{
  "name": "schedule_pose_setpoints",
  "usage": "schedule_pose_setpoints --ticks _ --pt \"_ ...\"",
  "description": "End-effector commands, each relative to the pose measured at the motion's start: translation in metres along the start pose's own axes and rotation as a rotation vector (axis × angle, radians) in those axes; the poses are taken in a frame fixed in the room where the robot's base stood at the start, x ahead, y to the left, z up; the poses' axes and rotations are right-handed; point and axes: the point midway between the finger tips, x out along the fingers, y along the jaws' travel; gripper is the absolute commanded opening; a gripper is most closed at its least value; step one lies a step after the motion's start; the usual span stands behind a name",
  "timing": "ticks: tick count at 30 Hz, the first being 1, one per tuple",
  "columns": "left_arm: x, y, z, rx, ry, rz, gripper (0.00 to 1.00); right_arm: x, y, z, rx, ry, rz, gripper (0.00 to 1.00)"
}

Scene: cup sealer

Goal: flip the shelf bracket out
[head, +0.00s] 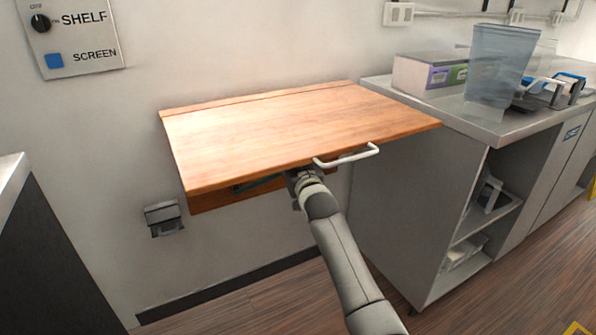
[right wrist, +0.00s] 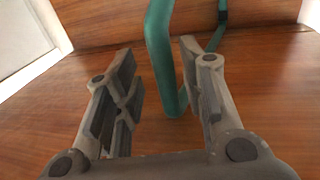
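The wooden shelf (head: 290,135) stands out level from the wall, with a white handle (head: 347,157) at its front right corner. The green shelf bracket (head: 262,182) shows only as a thin strip under the shelf's front edge. In the right wrist view the bracket (right wrist: 163,60) is a bent green bar against wood. My right gripper (head: 300,180) reaches under the shelf, its tips hidden in the head view. In the right wrist view my right gripper (right wrist: 155,65) is open, with the bar showing between its fingers, nearer the right one. I cannot tell if they touch. My left gripper is not in view.
A grey counter (head: 420,150) stands to the right of the shelf, with a clear container (head: 497,70) and a box (head: 425,75) on it. A dark cabinet (head: 45,250) is at the left. A wall panel (head: 70,35) has a SHELF knob. The floor below the shelf looks clear.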

Motion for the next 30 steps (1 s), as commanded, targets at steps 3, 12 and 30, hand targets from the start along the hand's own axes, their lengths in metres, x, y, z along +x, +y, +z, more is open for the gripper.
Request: schedule_pose_setpoints --ticks 3,12,30 --pt "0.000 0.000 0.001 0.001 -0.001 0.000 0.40 -0.013 0.000 0.001 -0.001 0.001 -0.001 0.37" --pt "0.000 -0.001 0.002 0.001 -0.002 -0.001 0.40 -0.054 -0.002 0.000 0.001 0.002 -0.004 0.37" --pt "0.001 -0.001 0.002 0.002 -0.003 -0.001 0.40 -0.109 -0.003 -0.001 0.000 0.003 -0.006 0.37"
